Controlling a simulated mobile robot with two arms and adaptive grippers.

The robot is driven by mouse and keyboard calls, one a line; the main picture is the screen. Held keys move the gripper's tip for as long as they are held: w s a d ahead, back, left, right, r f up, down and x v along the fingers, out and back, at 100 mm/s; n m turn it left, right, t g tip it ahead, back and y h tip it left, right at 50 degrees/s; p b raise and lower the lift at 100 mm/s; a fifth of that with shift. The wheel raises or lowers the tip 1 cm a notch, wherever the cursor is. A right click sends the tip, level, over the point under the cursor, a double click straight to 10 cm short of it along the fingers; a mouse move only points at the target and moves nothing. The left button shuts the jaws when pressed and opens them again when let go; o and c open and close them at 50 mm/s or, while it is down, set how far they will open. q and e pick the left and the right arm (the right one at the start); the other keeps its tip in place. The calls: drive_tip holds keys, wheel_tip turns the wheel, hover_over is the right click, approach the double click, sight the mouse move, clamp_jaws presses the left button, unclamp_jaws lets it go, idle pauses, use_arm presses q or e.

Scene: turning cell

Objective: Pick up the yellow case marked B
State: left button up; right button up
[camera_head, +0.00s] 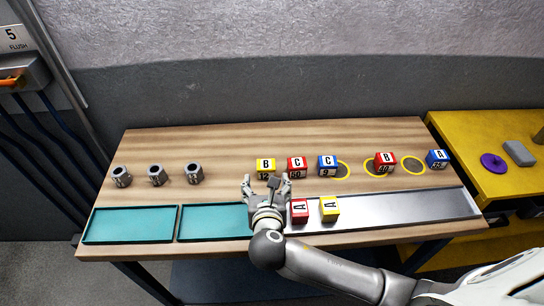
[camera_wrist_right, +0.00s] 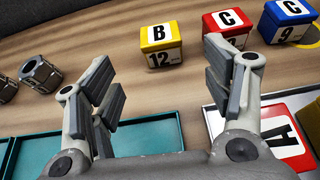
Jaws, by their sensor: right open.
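The yellow case marked B (camera_head: 264,166), with 12 on its front, stands on the wooden table in the back row. It also shows in the right wrist view (camera_wrist_right: 161,46), ahead of my fingers and between their lines. My right gripper (camera_head: 267,186) is open and empty, just in front of the case and apart from it. In the right wrist view its two fingers (camera_wrist_right: 163,88) stand wide apart. The lower front of the case is partly covered by the gripper in the head view. My left gripper is not in view.
A red C case (camera_head: 297,166) stands close right of the yellow B case, then a blue C case (camera_head: 327,166). Red A (camera_head: 299,211) and yellow A (camera_head: 329,208) cases lie in the metal tray (camera_head: 400,208). Grey nuts (camera_head: 194,173) stand left. Teal trays (camera_head: 130,225) lie in front.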

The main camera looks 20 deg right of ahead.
sight(266, 166)
drive_tip(key=shift+w+d+f, duration=0.1)
drive_tip(key=shift+w+d, duration=0.15)
drive_tip(key=shift+w, duration=0.2)
drive_tip(key=shift+w+d+f, duration=0.1)
drive_tip(key=shift+w+d, duration=0.15)
drive_tip(key=shift+w, duration=0.2)
drive_tip(key=x, duration=0.3)
drive_tip(key=shift+w+a, duration=0.1)
drive_tip(key=shift+w, duration=0.2)
drive_tip(key=shift+w+f+p, duration=0.15)
drive_tip(key=shift+w+p, duration=0.05)
drive_tip(key=shift+p, duration=0.1)
drive_tip(key=x, duration=0.3)
drive_tip(key=p+x, duration=0.1)
drive_tip(key=shift+w, duration=0.4)
drive_tip(key=shift+w+d, duration=0.25)
drive_tip(key=shift+d, duration=0.05)
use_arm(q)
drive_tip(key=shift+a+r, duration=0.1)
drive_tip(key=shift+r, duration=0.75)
